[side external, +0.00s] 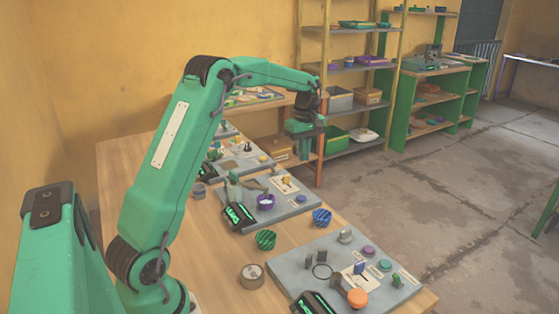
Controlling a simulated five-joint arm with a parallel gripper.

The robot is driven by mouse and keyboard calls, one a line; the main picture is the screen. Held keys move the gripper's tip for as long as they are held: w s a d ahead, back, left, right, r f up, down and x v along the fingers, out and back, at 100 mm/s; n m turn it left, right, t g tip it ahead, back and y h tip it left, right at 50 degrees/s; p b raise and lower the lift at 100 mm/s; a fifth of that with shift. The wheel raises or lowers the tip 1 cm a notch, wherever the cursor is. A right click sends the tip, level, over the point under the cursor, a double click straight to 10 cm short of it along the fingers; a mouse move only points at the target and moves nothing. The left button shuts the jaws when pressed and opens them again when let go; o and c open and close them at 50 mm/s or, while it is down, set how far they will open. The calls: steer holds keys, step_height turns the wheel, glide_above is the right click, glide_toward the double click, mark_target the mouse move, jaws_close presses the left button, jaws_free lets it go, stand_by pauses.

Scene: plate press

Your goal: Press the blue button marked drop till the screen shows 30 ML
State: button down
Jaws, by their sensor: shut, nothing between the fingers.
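My gripper (304,146) is shut and empty, raised over the far right side of the table. It is apart from the panels below it. The grey middle panel (283,209) carries a dark screen with green characters (237,215), a purple ring-shaped part (265,202) and a small blue part (300,199). The near panel (392,298) has another lit screen (313,303) and an upright blue part (360,268). The lettering is too small to read, so I cannot tell which part is marked drop or what number any screen shows.
A green cup-like piece (265,239), a blue one (322,216) and a tape roll (252,276) stand on the wooden table (215,247). The near panel also bears an orange knob (357,298). Another panel (240,157) lies farther back. Shelves (352,101) stand behind.

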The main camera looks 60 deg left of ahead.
mark_target(302, 200)
steer(key=shift+f, duration=0.1)
step_height(302, 200, down, 14)
steer(key=shift+r, duration=0.1)
stand_by(0.7)
steer(key=shift+s+f, duration=0.1)
steer(key=shift+f, duration=1)
steer(key=shift+r, duration=0.15)
step_height(302, 200, up, 15)
steer(key=shift+w+r, duration=0.2)
steer(key=shift+w, duration=0.15)
stand_by(0.6)
